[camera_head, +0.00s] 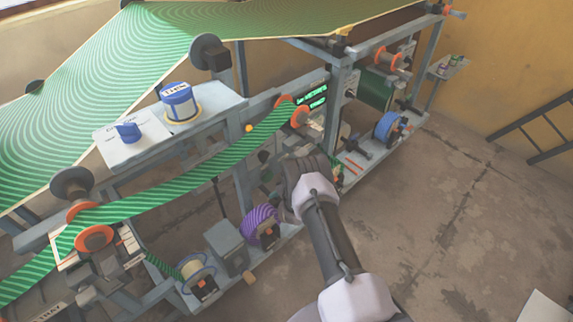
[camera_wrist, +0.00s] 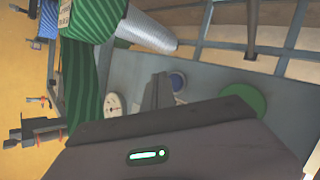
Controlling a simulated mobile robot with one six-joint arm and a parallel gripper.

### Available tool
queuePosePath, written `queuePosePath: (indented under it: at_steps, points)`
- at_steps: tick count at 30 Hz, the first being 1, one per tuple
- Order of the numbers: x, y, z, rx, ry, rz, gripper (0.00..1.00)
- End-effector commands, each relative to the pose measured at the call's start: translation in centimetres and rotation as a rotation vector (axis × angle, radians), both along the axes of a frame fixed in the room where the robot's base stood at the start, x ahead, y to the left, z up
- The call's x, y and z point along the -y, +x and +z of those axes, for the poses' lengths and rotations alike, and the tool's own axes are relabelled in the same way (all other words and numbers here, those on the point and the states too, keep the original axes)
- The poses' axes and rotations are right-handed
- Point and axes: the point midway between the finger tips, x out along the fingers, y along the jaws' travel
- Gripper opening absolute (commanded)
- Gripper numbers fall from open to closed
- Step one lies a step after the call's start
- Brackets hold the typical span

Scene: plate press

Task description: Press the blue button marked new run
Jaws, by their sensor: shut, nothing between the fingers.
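I cannot tell whether the fingertips touch the panel.
A ribbed grey tube (camera_wrist: 148,32) lies beyond.

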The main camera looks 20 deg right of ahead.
Motion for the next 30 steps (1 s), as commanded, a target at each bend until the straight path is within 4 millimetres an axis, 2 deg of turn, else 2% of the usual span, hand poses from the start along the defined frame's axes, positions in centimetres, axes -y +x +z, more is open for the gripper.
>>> queuePosePath:
  at_steps: [20, 30]
  points:
    - [-0.01, 0.02, 0.0, 0.0, 0.0, 0.0, 0.0]
    - [-0.3, 0.8, -0.03, 0.0, -0.001, 0.0, 0.0]
